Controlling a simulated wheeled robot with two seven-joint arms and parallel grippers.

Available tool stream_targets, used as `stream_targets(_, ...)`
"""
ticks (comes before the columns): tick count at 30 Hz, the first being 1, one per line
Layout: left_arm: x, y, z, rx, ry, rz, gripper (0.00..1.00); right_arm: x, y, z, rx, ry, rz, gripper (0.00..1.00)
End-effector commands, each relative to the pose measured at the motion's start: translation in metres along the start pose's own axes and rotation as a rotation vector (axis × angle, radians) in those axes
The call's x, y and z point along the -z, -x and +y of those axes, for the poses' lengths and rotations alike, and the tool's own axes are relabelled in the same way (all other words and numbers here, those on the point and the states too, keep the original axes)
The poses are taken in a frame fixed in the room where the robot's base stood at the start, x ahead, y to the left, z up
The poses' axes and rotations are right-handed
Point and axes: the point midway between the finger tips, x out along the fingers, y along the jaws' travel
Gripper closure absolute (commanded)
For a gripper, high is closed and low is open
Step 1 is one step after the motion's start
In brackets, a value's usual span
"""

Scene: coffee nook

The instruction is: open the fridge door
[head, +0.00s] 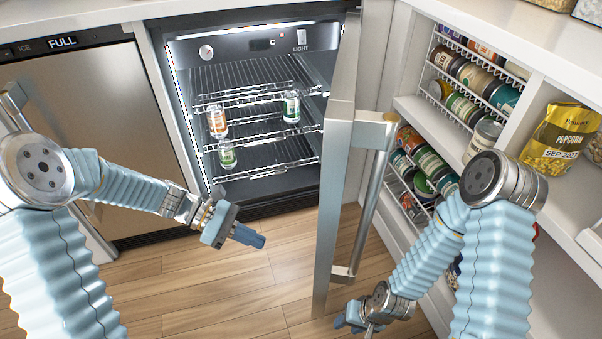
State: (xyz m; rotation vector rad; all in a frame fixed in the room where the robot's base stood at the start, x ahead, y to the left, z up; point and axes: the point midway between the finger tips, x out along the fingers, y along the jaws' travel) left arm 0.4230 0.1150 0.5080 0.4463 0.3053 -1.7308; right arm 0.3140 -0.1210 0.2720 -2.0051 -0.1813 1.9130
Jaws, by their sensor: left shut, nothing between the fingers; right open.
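The fridge (259,110) stands under the counter with its interior and wire shelves in view. Its door (338,180) is swung wide open to the right, seen nearly edge-on, with a long metal bar handle (375,190) on its outer face. My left gripper (248,236) is shut and empty, in front of the fridge opening, left of the door and apart from it. My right gripper (352,322) is low, near the bottom of the door on its handle side. It is open, with its fingers partly hidden by my wrist.
Several cans (217,121) stand on the fridge shelves. A steel ice maker (90,120) with a handle is at the left. Open pantry shelves (415,110) with can racks and a popcorn bag (562,138) are close on the right. The wooden floor (200,295) is clear.

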Motion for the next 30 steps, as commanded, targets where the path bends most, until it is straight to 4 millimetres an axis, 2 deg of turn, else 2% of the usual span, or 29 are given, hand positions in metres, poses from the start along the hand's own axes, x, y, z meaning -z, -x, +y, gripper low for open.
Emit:
stream_targets(1, -0.03, 0.021, 0.012, -0.029, 0.022, -0.085, 1.0, 0.0, 0.002, -0.001, 0.0, 0.0, -0.001, 0.57)
stream_targets(3, -0.073, 0.05, 0.022, -0.048, 0.05, -0.222, 1.0, 0.0, 0.002, -0.002, 0.001, 0.001, -0.001, 0.57)
stream_targets(6, -0.12, 0.084, 0.027, -0.049, 0.056, -0.37, 1.0, -0.001, 0.003, -0.002, 0.001, 0.001, -0.002, 0.57)
stream_targets(9, -0.144, 0.103, 0.027, -0.041, 0.052, -0.449, 1.0, -0.001, 0.003, -0.002, 0.002, 0.002, -0.002, 0.57)
stream_targets(11, -0.151, 0.106, 0.026, -0.035, 0.05, -0.469, 1.0, -0.001, 0.003, -0.002, 0.002, 0.002, -0.002, 0.57)
stream_targets(14, -0.157, 0.1, 0.026, -0.032, 0.049, -0.477, 1.0, -0.001, 0.003, -0.002, 0.002, 0.002, -0.002, 0.57)
stream_targets(17, -0.163, 0.086, 0.026, -0.03, 0.05, -0.475, 1.0, -0.001, 0.002, -0.002, 0.002, 0.001, -0.002, 0.57)
stream_targets(30, -0.203, 0.006, 0.03, -0.029, 0.049, -0.473, 1.0, 0.0, 0.0, 0.0, 0.0, 0.0, 0.0, 0.57)
